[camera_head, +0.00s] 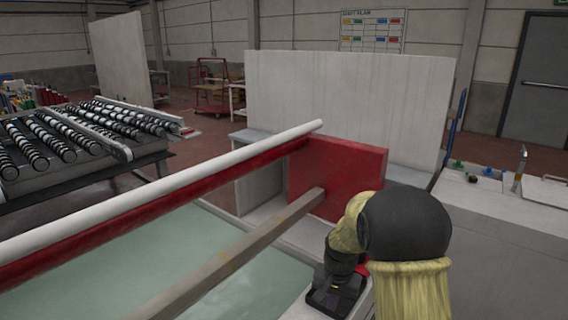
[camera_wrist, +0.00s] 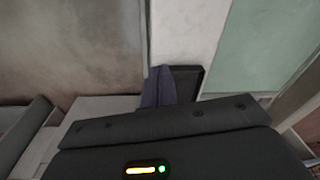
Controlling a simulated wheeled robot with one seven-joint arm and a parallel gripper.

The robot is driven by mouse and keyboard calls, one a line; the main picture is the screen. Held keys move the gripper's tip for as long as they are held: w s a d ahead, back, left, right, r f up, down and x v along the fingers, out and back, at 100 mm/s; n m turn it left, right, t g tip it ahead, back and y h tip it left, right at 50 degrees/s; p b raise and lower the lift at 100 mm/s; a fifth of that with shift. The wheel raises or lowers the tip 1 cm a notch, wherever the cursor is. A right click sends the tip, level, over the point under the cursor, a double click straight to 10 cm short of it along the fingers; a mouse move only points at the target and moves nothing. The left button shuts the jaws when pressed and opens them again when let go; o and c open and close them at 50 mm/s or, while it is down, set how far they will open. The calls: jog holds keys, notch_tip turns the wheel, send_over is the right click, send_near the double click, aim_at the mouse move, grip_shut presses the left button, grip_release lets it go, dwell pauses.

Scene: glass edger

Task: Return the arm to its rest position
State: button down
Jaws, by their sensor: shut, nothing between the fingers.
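My arm (camera_head: 405,230), yellow and black, rises at the lower right of the head view and bends over, pointing down. My gripper (camera_head: 335,292) hangs low at its end, over the pale ledge beside the greenish surface. It is shut and holds nothing. In the wrist view its dark housing (camera_wrist: 165,130), with a small light strip, fills the bottom. A violet-blue piece and a black flat part (camera_wrist: 189,82) show just beyond the housing; I cannot tell what they are. The fingertips are not clearly seen in either view.
A red block (camera_head: 350,170) and a long beam (camera_head: 235,255) lie close left of my arm. A white-and-red rail (camera_head: 170,195) crosses the left. A pale upright panel (camera_head: 345,105) stands behind. A light worktop (camera_head: 490,225) is at right; a roller table (camera_head: 75,135) is at far left.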

jog(key=s+d+r+n+t, duration=0.1)
jog(key=s+r+n, duration=0.1)
jog(key=s, duration=0.7)
jog(key=s+d+r+n, duration=0.1)
jog(key=s+r+n, duration=0.15)
jog(key=s, duration=0.65)
notch_tip(320, 180, up, 13)
jog(key=p, duration=1.3)
jog(key=shift+s+d+r, duration=0.15)
jog(key=shift+s+d, duration=0.1)
jog(key=shift+s, duration=0.2)
